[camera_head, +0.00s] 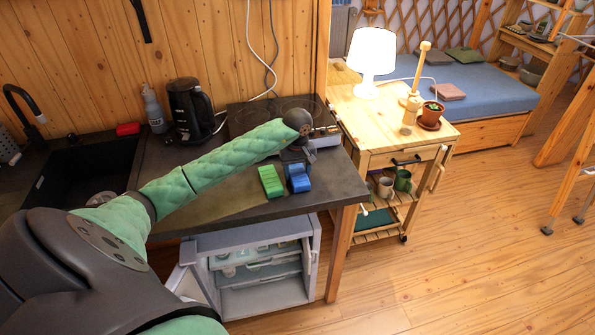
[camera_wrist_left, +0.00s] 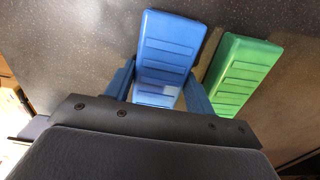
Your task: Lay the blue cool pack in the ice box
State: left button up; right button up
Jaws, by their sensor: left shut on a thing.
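The blue cool pack (camera_head: 299,183) is at the counter's front edge, beside a green pack (camera_head: 270,181). My left gripper (camera_head: 296,168) reaches down over the counter and is shut on the blue pack. In the left wrist view the blue pack (camera_wrist_left: 168,48) sits between its two blue fingers (camera_wrist_left: 163,82). I cannot tell whether the pack still touches the counter. A small grey fridge (camera_head: 313,250), the likely ice box, stands open under the counter, with shelves and drawers inside. My right gripper is not in view.
The green pack (camera_wrist_left: 241,68) lies close to the right finger. The dark counter (camera_head: 225,195) has a kettle (camera_head: 190,110) and a sink at the left. A wooden trolley (camera_head: 385,125) with a lamp stands at the right. The floor (camera_head: 440,260) in front is clear.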

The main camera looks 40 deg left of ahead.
pick_arm(q)
jog(key=shift+f, duration=0.1)
jog(key=o, duration=0.7)
jog(key=shift+c, duration=0.2)
jog(key=o, duration=0.4)
jog(key=shift+o, duration=0.2)
